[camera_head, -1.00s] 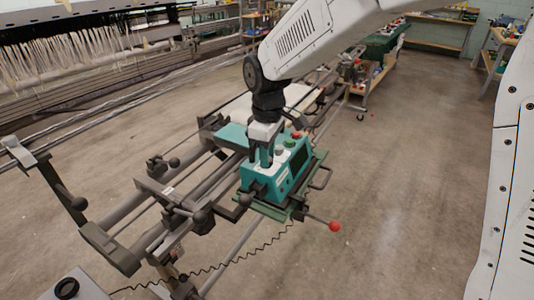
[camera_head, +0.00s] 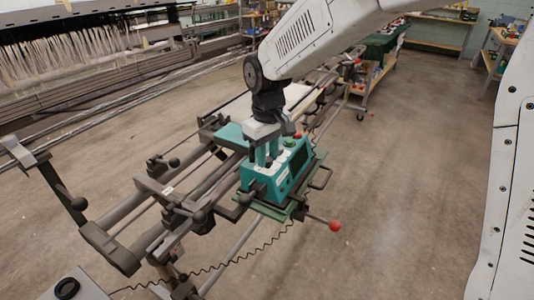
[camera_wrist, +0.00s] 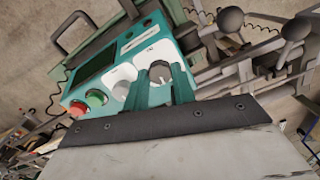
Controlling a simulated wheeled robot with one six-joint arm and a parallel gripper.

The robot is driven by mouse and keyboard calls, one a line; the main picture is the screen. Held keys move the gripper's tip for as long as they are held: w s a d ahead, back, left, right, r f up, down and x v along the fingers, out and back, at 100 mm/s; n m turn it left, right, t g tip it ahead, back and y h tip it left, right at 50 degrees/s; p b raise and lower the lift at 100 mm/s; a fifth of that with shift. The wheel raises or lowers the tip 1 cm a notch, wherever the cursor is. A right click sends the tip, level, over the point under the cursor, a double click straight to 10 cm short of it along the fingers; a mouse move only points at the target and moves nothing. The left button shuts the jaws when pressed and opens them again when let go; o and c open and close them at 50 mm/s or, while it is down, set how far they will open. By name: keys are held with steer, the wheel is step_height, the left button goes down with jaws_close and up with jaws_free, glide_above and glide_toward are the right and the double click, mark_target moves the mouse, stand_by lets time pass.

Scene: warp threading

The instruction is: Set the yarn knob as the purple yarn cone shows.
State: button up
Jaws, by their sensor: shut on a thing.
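The teal control box (camera_head: 284,183) sits on the threading machine's carriage in the head view. My gripper (camera_head: 266,162) points down onto it from above. In the wrist view, the two teal fingers of my gripper (camera_wrist: 166,82) are shut on a round grey knob (camera_wrist: 160,70) with a pale pointer mark. A second knob (camera_wrist: 121,90) stands beside it on its own white plate, free of the fingers. I cannot read the plate labels or tell which is the yarn knob. I see no purple yarn cone in either view.
The box also carries a dark screen (camera_wrist: 96,64), a green button (camera_wrist: 97,97) and a red button (camera_wrist: 78,108) near the gripper. A red-ended lever (camera_head: 335,226) sticks out at the front right. Open floor lies to the right.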

mark_target(267, 159)
steer(key=shift+m, duration=1.2)
steer(key=o, duration=1)
step_height(267, 159, up, 8)
steer(key=shift+f, duration=0.1)
